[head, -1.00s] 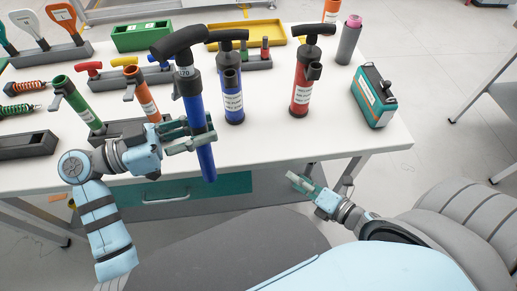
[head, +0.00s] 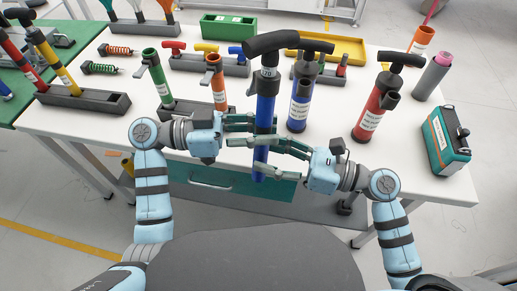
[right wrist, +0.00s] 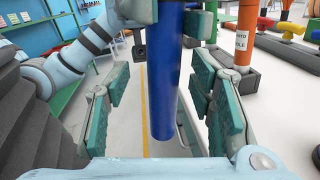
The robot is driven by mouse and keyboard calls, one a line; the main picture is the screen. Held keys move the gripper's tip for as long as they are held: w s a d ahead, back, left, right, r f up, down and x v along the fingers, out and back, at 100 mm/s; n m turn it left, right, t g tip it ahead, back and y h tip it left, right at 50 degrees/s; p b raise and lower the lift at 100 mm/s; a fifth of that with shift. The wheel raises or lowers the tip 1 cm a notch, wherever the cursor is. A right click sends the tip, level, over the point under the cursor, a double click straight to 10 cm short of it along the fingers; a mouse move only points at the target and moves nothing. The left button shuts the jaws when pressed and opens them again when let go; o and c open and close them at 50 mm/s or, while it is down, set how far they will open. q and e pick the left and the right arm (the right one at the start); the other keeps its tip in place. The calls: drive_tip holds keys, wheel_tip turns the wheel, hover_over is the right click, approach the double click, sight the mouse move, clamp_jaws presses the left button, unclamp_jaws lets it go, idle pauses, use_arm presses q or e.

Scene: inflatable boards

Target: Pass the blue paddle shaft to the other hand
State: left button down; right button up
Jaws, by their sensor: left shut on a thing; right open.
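The blue paddle shaft (head: 266,112), with a black T-shaped handle and a black collar marked 70, is upright in front of the table edge. My left gripper (head: 262,128) is shut on its middle. My right gripper (head: 265,155) is just below, open, with its fingers on either side of the lower shaft. In the right wrist view, the shaft (right wrist: 164,90) hangs between the spread green pads of my right gripper (right wrist: 160,115), with gaps on both sides. Its lower end is free.
A blue pump (head: 299,108) and a red pump (head: 375,112) stand on the white table (head: 330,150) behind. Green (head: 158,80) and orange (head: 218,90) tubes stand in a grey rack to the left. A teal box (head: 445,142) sits at the right.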

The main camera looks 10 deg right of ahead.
sight(256, 152)
drive_tip(key=x, duration=0.3)
drive_tip(key=shift+a, duration=0.25)
drive_tip(key=shift+c, duration=0.6)
clamp_jaws()
use_arm(q)
drive_tip(key=c, duration=1.2)
unclamp_jaws()
drive_tip(key=shift+c, duration=0.2)
